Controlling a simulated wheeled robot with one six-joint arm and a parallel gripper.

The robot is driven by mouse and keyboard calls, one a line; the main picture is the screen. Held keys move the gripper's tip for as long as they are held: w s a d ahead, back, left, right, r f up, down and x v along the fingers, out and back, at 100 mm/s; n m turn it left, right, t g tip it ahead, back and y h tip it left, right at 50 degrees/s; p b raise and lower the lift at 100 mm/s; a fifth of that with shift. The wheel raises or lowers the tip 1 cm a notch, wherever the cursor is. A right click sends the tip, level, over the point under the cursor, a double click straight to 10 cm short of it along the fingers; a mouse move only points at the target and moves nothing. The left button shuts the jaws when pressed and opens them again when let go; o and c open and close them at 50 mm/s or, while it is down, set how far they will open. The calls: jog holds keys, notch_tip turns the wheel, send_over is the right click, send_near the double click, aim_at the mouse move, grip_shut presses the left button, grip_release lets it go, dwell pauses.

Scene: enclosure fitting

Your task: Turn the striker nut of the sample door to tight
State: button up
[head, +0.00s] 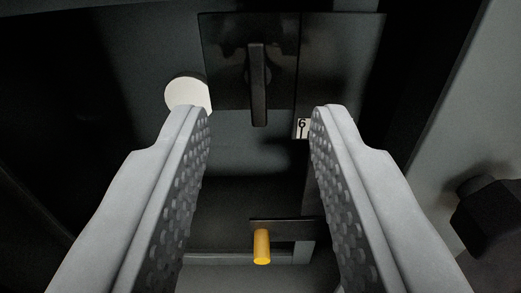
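My gripper (258,112) is open, with its two grey, studded fingers spread wide and nothing between their pads. A dark lever-like handle (258,85) hangs upright on a glossy dark plate (222,60), seen between and beyond the fingertips. A yellow peg (262,246) sticks out lower down, seen between the fingers. I cannot tell for sure which part is the striker nut. A black faceted knob (490,218) stands at the right edge, outside the right finger, and is partly cut off by the frame.
A white round disc (187,92) is partly hidden behind the left fingertip. A small label marked 6 (302,127) is beside the right fingertip. A grey panel (470,110) slopes along the right side. The left side is very dark.

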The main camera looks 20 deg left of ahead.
jog(key=v, duration=1.2)
jog(key=shift+s, duration=0.4)
jog(key=shift+d, duration=0.15)
